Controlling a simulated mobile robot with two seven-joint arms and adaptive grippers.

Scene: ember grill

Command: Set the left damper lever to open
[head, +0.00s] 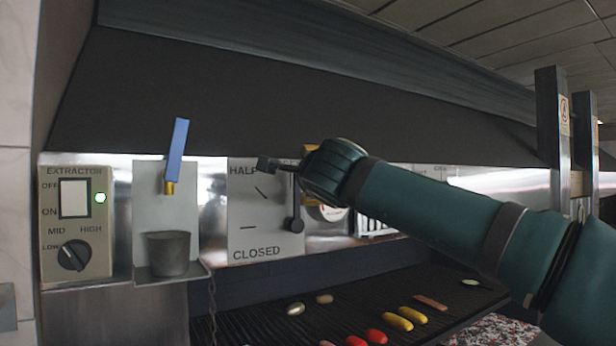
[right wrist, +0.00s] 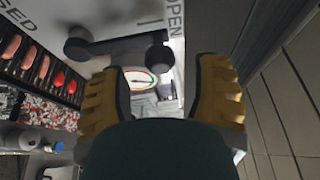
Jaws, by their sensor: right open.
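The left damper plate (head: 243,213) reads HALF and CLOSED in the head view; its upper right is behind my right arm. The dark lever has its hub (head: 293,224) at the plate's right side, and its arm points up. Its knob (head: 268,163) sticks out at the top. In the right wrist view the lever knob (right wrist: 157,58) lies close to the OPEN lettering. My right gripper (right wrist: 160,78) is open, its yellow fingers on either side of the knob with gaps; one finger shows slightly in the head view (head: 310,149). My left gripper is not in view.
An extractor switch panel (head: 76,222) and a grey cup (head: 168,253) under a blue-handled tap (head: 177,150) are at the left. A gauge (head: 333,212) is just right of the plate. Below is the grill (head: 260,325) with sausages and other food. The dark hood (head: 290,95) overhangs above.

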